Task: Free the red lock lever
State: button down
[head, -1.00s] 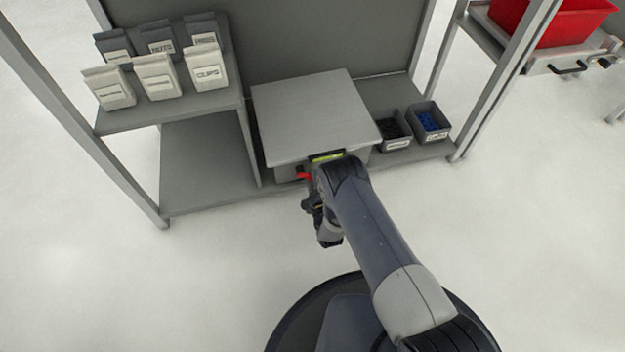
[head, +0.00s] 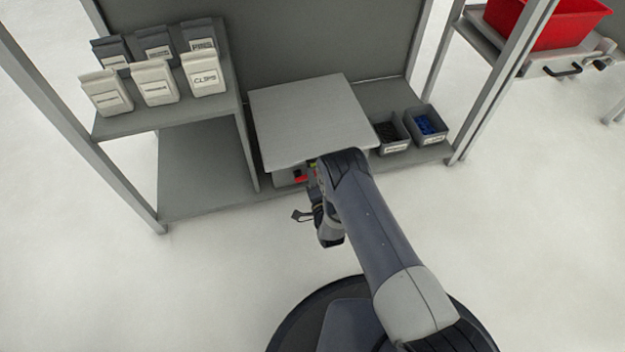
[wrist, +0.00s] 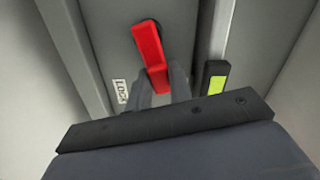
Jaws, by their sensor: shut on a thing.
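The red lock lever (wrist: 148,50) sits on the grey front of a box, beside a small "LOCK" label (wrist: 120,91), in the wrist view. It is tilted, its top at a dark pivot and its lower end toward me. My gripper (wrist: 160,88) is shut on the lever's lower end. In the head view a bit of the red lever (head: 299,178) shows under the front edge of the grey box lid (head: 310,120). My gripper (head: 308,188) is mostly hidden there by my arm.
A black handle with a yellow-green patch (wrist: 216,84) is just right of the lever. Bins of black parts (head: 391,133) and blue parts (head: 426,126) stand right of the box. Labelled pouches (head: 155,82) stand on the left shelf. Floor in front is clear.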

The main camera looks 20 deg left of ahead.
jog(key=shift+s+a+r+n, duration=0.15)
jog(key=shift+r+n, duration=0.15)
jog(key=shift+n, duration=0.7)
jog(key=shift+s+a+r+n, duration=0.1)
jog(key=shift+a+r+n, duration=0.15)
jog(key=shift+n, duration=0.75)
jog(key=shift+s+a+r+n, duration=0.1)
jog(key=shift+r+n, duration=0.25)
jog(key=shift+n, duration=0.65)
jog(key=c, duration=1.3)
grip_release()
